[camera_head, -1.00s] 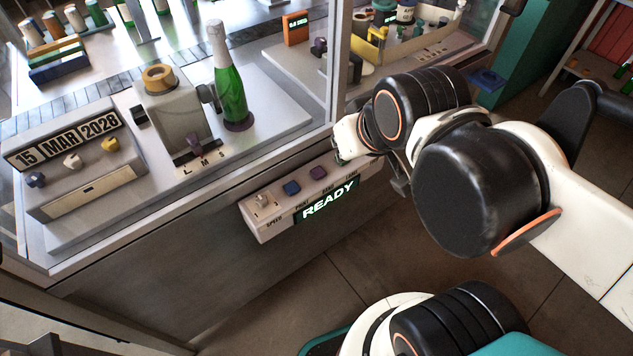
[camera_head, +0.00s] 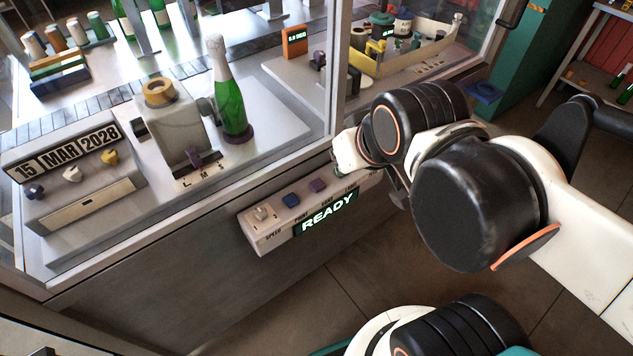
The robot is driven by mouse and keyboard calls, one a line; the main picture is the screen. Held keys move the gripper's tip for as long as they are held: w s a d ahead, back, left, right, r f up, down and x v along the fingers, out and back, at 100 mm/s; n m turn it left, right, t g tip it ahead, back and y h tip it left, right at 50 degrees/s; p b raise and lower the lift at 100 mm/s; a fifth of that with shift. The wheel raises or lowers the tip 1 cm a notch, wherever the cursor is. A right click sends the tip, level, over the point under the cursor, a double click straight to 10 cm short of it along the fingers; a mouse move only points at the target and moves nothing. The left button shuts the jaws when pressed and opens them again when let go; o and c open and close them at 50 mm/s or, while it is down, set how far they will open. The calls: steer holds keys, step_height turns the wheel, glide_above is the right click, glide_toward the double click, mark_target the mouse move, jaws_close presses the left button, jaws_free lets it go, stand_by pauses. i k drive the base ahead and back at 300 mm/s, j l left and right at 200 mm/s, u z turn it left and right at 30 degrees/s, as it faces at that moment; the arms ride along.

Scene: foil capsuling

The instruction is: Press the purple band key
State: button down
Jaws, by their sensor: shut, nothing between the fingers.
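The purple key (camera_head: 318,186) sits on the sloped grey control panel (camera_head: 262,238) at the counter's front edge, right of a blue key (camera_head: 291,200). Small labels stand below the keys, and a lit green READY display (camera_head: 328,213) is under them. The purple key stands clear in view with nothing on it. My gripper (camera_head: 396,190) is at the panel's right end, right of the purple key and apart from it. It is shut and empty. My wrist and arm hide most of it and the right end of the panel.
A green bottle (camera_head: 232,103) stands on the counter beside a grey machine with a gold ring (camera_head: 159,91). A date block (camera_head: 72,147) with small knobs is at left. A metal post (camera_head: 338,65) rises behind the panel. The floor before the counter is clear.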

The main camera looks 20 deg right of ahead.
mark_target(316, 185)
steer(key=k+j+z, duration=0.1)
steer(key=j+z, duration=0.3)
steer(key=k+j+z, duration=0.1)
steer(key=j+z, duration=0.15)
steer(key=z, duration=0.15)
steer(key=k+j+z, duration=0.2)
steer(key=z, duration=0.25)
steer(key=j, duration=0.1)
